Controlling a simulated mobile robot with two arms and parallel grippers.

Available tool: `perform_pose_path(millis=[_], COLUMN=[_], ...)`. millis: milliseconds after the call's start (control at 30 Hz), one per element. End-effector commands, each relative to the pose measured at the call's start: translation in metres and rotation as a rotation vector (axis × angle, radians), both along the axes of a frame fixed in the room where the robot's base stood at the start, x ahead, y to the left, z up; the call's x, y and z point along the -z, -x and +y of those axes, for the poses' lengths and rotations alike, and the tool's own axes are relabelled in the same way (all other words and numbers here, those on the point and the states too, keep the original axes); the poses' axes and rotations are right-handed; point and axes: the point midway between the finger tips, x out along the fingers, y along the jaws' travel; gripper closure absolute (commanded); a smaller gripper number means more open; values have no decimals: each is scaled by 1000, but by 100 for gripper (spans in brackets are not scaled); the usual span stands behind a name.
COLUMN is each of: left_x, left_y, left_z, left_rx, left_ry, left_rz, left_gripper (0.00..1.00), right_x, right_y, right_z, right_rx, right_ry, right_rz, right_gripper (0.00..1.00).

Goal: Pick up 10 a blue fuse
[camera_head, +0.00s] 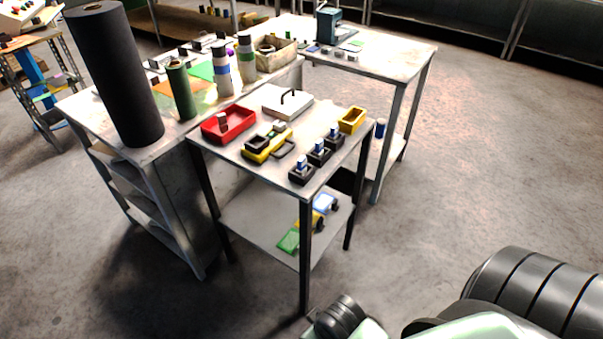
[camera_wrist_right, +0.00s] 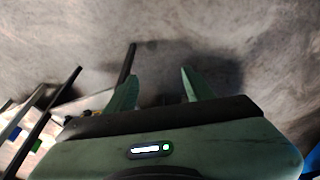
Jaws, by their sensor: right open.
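Several blue fuses stand upright in small black holders along the right side of the near table's top: a front one (camera_head: 302,164), a middle one (camera_head: 319,146) and a back one (camera_head: 335,130). They are too small for me to read any number on them. My right gripper (camera_wrist_right: 157,88) is open, its two green fingers spread with nothing between them, over bare floor. It is apart from the fuses, with table legs at the left of the right wrist view. My left gripper is not in view.
The near table (camera_head: 236,158) also carries a red tray (camera_head: 239,122), a yellow bin (camera_head: 353,118), a yellow-and-black tool (camera_head: 262,152) and a light plate with a black handle (camera_head: 275,100). A tall black roll (camera_head: 115,75) stands on the left bench. Floor in front is clear.

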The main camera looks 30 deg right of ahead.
Motion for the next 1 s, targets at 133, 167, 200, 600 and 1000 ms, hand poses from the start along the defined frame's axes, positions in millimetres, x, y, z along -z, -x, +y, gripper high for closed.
perform_pose_path(millis=[133,167,200,600,1000], left_x=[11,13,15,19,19], left_y=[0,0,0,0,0], left_z=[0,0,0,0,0], left_rx=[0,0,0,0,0], left_ry=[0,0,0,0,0], left_rz=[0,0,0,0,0], left_gripper=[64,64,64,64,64], right_x=[-50,-63,-82,-271,-425], right_y=[-23,-32,-48,-226,-287], right_z=[-10,-13,-19,-47,77], right_rx=[-11,-16,-26,-287,-1318], right_ry=[39,55,87,530,1230], right_rz=[-101,-138,-208,-1026,-1787], right_gripper=[47,47,47,47,47])
